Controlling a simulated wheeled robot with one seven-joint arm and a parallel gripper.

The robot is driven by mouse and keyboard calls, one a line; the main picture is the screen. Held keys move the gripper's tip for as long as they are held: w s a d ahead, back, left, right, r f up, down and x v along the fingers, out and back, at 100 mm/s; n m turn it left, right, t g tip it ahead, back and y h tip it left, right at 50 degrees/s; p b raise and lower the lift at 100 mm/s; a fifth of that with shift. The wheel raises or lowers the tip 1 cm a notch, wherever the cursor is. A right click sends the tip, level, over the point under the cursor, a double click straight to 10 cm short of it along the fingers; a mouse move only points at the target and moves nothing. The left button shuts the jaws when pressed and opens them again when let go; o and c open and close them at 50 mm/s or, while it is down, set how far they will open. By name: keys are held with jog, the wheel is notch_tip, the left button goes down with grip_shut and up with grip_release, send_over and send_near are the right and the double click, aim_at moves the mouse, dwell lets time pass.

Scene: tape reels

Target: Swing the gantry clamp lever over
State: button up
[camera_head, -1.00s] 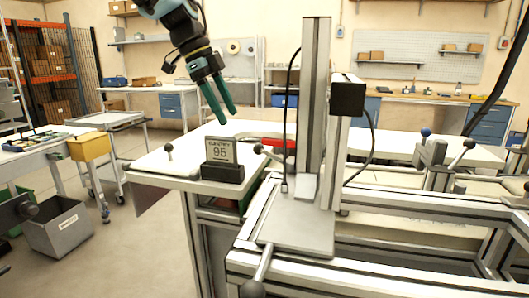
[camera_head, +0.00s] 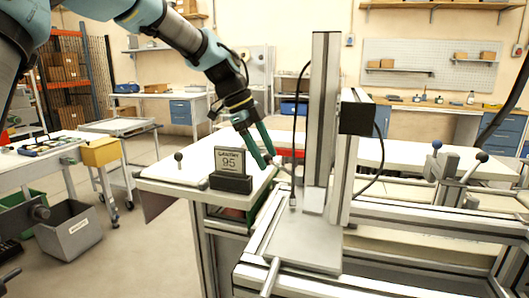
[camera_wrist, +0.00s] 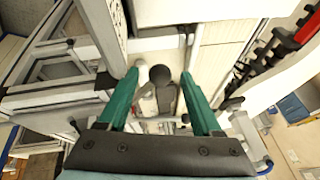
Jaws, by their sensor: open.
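The gantry clamp lever (camera_head: 284,167) is a pale rod beside the upright post, behind the "GANTRY 95" sign (camera_head: 230,163). In the head view its knob end is mostly hidden by my fingers. My gripper (camera_head: 267,159) reaches down from the upper left with its green fingers at that end. In the wrist view my gripper (camera_wrist: 161,74) is open, and the lever's dark ball knob (camera_wrist: 160,74) shows between the two fingertips. A gap shows on each side of the knob. I cannot tell how deep the knob sits between the fingers.
The tall gantry post (camera_head: 321,110) and a black box (camera_head: 357,112) with a hanging cable stand right of my gripper. Another lever (camera_head: 270,277) juts toward the front. A small dark knob (camera_head: 179,157) stands on the white tabletop (camera_head: 165,172). Levers (camera_head: 437,146) stand at right.

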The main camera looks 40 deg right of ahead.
grip_shut()
dwell(0.6)
dwell(0.9)
